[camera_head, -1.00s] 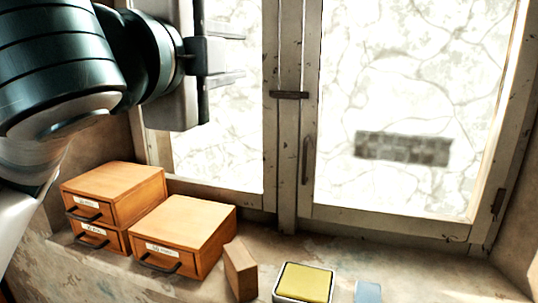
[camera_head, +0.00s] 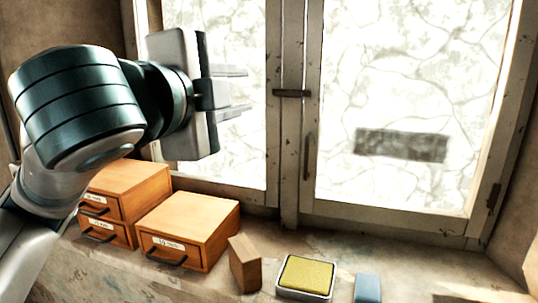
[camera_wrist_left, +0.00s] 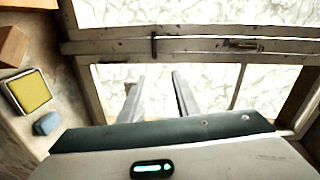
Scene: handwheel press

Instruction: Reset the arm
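My left gripper (camera_head: 236,91) is raised in front of the left window pane in the head view, with its fingers pointing right. In the left wrist view its two fingers (camera_wrist_left: 154,95) stand apart with nothing between them, and the window shows behind them. The left arm crosses the left side of the head view, above and partly in front of the wooden drawer boxes. My right gripper is in neither view. No handwheel press is seen.
Wooden drawer boxes (camera_head: 190,230) stand on the ledge, with a wooden block (camera_head: 244,264), a yellow pad in a metal tin (camera_head: 306,277) and a blue block (camera_head: 367,289) to their right. A closed window (camera_head: 290,120) with a latch backs the ledge.

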